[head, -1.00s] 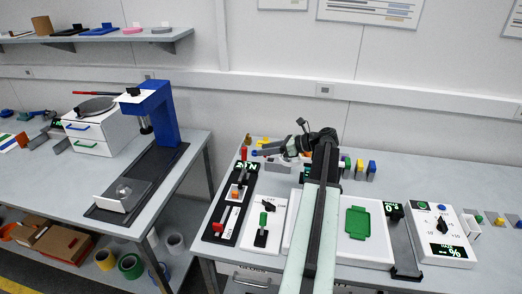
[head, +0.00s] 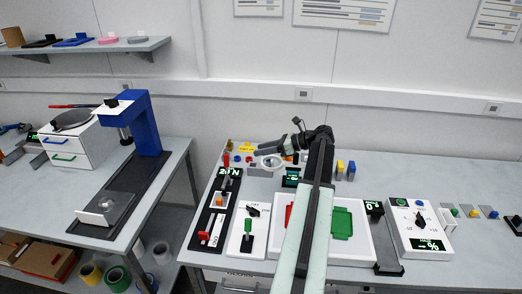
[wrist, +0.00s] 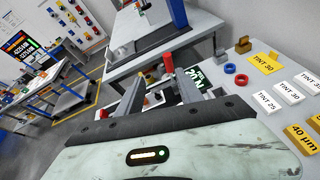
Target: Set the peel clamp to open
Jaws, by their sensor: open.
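A black-based tester (head: 206,218) with a "20 N" display (head: 229,172) stands on the bench's left end. It carries a red upright piece (head: 226,160) at its far end, an orange block (head: 219,200) midway and a red piece (head: 204,236) at its near end. Which of these is the peel clamp I cannot tell. My gripper (head: 262,158) is open and empty above the back of the bench, right of the tester. In the wrist view my gripper (wrist: 160,90) has its fingers apart. A red bar (wrist: 180,41) and the display show beyond the fingertips, apart from them.
A white panel with a green-handled lever (head: 247,232) stands right of the tester. A white tray (head: 353,251) with a green plate (head: 341,222) lies under my arm. A gap separates the left bench (head: 60,180).

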